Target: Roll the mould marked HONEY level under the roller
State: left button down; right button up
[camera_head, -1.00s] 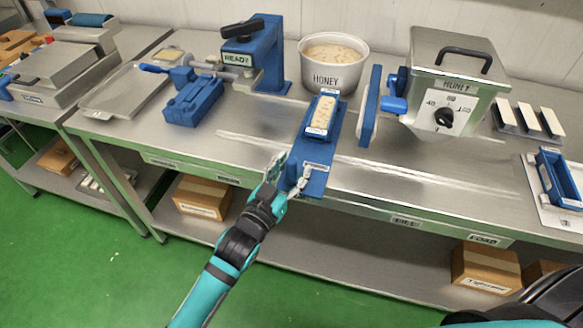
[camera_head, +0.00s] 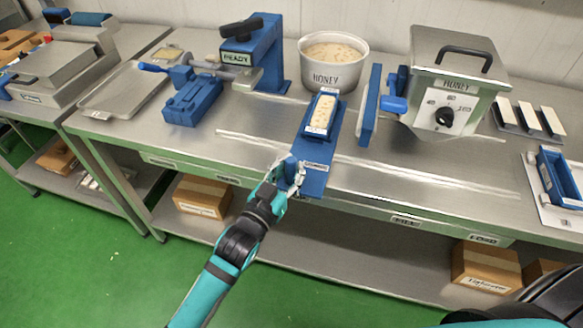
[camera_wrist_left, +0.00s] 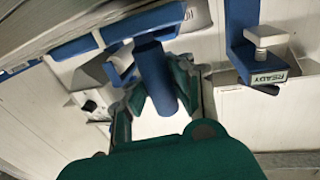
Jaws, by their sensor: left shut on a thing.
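A filled mould (camera_head: 321,113) with a pale, speckled top sits in a blue holder at the far end of a long blue board (camera_head: 314,180) on the steel bench. I cannot read a mark on the mould. My left gripper (camera_head: 290,177) is at the board's near end, shut on an upright blue handle. In the left wrist view the fingers (camera_wrist_left: 158,95) close around this blue cylindrical handle (camera_wrist_left: 153,68). A blue stand marked READY (camera_head: 262,55) with a metal bar stands behind left of the mould; I cannot tell whether the bar is the roller. My right gripper is out of view.
A white tub marked HONEY (camera_head: 329,79) stands behind the mould. A steel machine (camera_head: 455,75) with a dial and an upright blue plate (camera_head: 369,105) stands to the right. A blue block (camera_head: 192,101) lies left. The bench front between block and board is clear.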

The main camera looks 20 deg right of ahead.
pick_arm(q)
jog(key=shift+f, duration=0.15)
jog(key=shift+w+a+p, duration=0.4)
jog(key=shift+w+a, duration=0.05)
jog(key=shift+a, duration=0.25)
jog(key=shift+a+f, duration=0.1)
jog(key=shift+a, duration=0.05)
jog(key=c, duration=1.7)
grip_release()
jog(key=o, duration=0.6)
jog(key=shift+s+a+r, duration=0.1)
jog(key=shift+s+r, duration=0.15)
jog(key=shift+w, duration=0.15)
jog(key=v, duration=1.2)
